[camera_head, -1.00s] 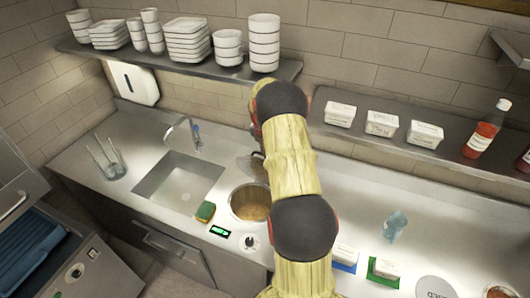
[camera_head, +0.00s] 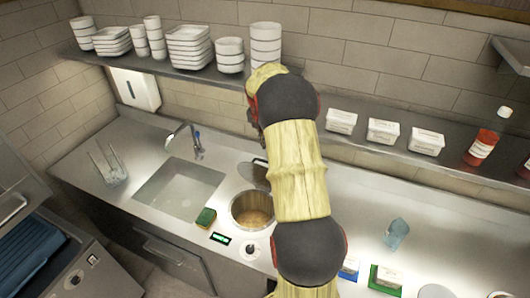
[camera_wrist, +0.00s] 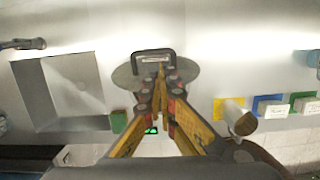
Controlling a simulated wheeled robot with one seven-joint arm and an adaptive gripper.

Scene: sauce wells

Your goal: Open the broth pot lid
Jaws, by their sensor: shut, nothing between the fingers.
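The broth pot (camera_head: 253,207) is a round metal well in the counter, with its mouth uncovered and tan broth inside. Its grey lid (camera_head: 254,174) stands raised behind the mouth, partly hidden by my arm in the head view. In the wrist view the lid (camera_wrist: 122,76) is a grey disc with a dark loop handle (camera_wrist: 136,63) at its far edge. My gripper (camera_wrist: 161,68) is shut and empty, its fingertips over the lid close to the handle; I cannot tell if they touch it. The gripper is hidden behind my arm in the head view.
A sink (camera_head: 180,190) with a faucet (camera_head: 187,137) lies left of the pot. A sponge (camera_head: 206,218) sits by the pot's front left. The shelf (camera_head: 380,145) behind holds white tubs and a red bottle (camera_head: 487,137). A clear bluish object (camera_head: 396,233) stands on the right counter.

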